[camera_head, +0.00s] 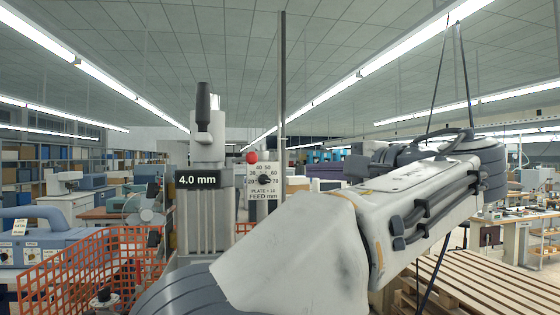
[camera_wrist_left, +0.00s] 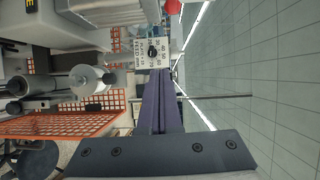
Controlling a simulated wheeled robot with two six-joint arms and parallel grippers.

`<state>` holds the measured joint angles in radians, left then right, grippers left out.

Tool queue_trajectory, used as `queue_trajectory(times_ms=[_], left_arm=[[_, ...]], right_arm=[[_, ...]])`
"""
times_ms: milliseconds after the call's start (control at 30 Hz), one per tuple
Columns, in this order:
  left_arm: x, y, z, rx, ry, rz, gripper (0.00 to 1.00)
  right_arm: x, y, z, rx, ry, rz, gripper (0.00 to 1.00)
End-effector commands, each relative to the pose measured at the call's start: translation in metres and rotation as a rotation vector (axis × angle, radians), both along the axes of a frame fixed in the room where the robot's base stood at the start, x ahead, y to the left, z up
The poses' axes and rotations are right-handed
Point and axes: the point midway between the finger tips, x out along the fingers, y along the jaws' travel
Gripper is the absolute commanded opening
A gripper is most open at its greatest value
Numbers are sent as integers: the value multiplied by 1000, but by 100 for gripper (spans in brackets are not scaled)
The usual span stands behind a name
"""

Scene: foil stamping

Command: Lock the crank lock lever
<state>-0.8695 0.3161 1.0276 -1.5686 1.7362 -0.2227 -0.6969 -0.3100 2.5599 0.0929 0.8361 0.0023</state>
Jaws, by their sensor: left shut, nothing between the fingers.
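The crank (camera_head: 203,102) has an upright black grip on a pale head atop the machine column, above a "4.0 mm" label (camera_head: 197,180). A red ball knob (camera_head: 252,157), perhaps the lock lever's end, sits just right of it above the feed dial plate (camera_head: 262,182). The knob (camera_wrist_left: 173,6) and dial plate (camera_wrist_left: 152,48) also show in the left wrist view. My left gripper (camera_head: 312,172) is right of the dial, its dark purple fingers (camera_wrist_left: 158,74) shut and empty, apart from the knob. My left arm hides the lower right of the machine. My right gripper is out of view.
An orange mesh fence (camera_head: 65,270) stands at the lower left; it also shows in the left wrist view (camera_wrist_left: 72,126). A blue-grey machine (camera_head: 55,245) is behind it. A slatted wooden pallet (camera_head: 490,275) lies at the lower right. Space above the dial looks free.

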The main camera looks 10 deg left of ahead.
Motion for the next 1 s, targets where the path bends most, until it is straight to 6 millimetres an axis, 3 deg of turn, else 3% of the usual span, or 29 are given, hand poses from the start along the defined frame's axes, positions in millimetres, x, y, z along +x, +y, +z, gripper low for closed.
queue_trajectory(times_ms=[133, 567, 733, 1000], left_arm=[[-8, 2, 21, 13, -66, 49, 0], [-6, 7, 23, 15, -72, 54, 0], [8, 26, 25, 15, -71, 56, 0], [44, 73, 28, 15, -70, 58, 0]], right_arm=[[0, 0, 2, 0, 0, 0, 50], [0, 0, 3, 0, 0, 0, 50], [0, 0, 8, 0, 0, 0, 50], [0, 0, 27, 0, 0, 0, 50]])
